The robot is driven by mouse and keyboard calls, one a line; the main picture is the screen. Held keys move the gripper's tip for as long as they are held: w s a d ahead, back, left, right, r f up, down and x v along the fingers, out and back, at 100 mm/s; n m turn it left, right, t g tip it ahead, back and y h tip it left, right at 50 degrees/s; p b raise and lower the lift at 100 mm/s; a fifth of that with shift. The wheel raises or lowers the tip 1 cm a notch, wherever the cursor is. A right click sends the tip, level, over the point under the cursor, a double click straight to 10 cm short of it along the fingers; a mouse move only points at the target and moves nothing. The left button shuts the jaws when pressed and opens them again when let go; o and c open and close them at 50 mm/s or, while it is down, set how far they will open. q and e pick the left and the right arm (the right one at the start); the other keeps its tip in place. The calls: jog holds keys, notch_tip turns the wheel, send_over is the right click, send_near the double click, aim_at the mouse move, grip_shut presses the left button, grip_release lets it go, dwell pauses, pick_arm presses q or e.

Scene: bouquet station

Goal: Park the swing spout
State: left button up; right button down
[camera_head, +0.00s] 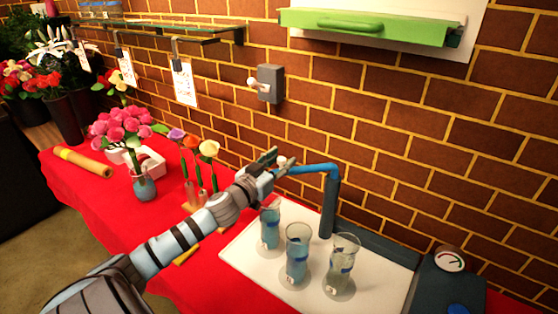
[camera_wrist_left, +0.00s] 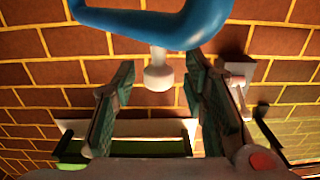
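A pale knob (camera_wrist_left: 158,74) hangs under the spout, which also shows in the left wrist view (camera_wrist_left: 150,24). My left gripper (camera_head: 272,160) is at the spout's free end. Its fingers (camera_wrist_left: 158,88) are open, with the knob between their tips and gaps on both sides in the left wrist view. My right gripper is not in view.
Glass vases (camera_head: 298,255) with bluish water stand on the white board (camera_head: 258,283) below the spout. A gauge box (camera_head: 450,275) stands at right. Cut flowers (camera_head: 208,150) and a pink bouquet (camera_head: 118,127) are left of my arm. The brick wall is close behind.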

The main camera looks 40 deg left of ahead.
pick_arm(q)
jog(key=shift+w+f, duration=0.15)
jog(key=shift+w, duration=0.1)
grip_shut()
jog(key=shift+s+d, duration=0.1)
jog(key=shift+d, duration=0.05)
